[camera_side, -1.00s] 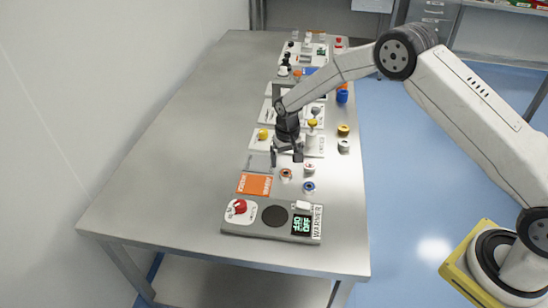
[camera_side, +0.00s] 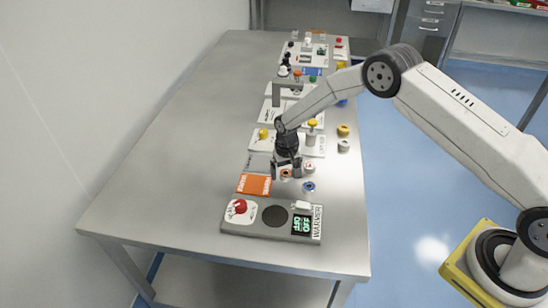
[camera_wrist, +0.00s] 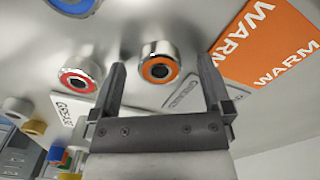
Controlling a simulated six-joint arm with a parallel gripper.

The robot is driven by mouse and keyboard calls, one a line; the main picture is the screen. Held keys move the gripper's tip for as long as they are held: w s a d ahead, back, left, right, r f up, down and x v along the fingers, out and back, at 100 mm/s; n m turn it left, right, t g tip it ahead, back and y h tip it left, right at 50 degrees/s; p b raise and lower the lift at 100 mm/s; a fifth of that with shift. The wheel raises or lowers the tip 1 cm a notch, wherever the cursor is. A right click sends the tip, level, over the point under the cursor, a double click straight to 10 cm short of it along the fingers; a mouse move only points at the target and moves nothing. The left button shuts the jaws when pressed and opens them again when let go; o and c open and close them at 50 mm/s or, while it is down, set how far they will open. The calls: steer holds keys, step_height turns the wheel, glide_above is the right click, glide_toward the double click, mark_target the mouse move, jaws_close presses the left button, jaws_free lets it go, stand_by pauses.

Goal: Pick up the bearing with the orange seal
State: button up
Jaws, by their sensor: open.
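The bearing with the orange seal (camera_wrist: 158,69) is a short silver ring with an orange face. In the wrist view it lies between my gripper's two spread fingers, near their tips. In the side view the orange-sealed bearing (camera_side: 286,173) is partly hidden by my gripper (camera_side: 287,172), which is low above it. My gripper (camera_wrist: 160,72) is open and empty. A bearing with a red seal (camera_wrist: 78,80) lies just outside the left finger in the wrist view. A bearing with a blue seal (camera_side: 308,187) lies nearer the side camera.
The orange WARM cloth or pad (camera_wrist: 268,45) lies right of the bearing in the wrist view. The warmer (camera_side: 272,222) with a red knob stands at the near table end. White boards and small parts continue toward the back. The left side of the steel table (camera_side: 165,150) is clear.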

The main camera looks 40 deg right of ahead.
steer(key=c, duration=1.3)
steer(key=shift+r, duration=3)
steer(key=shift+c, duration=0.2)
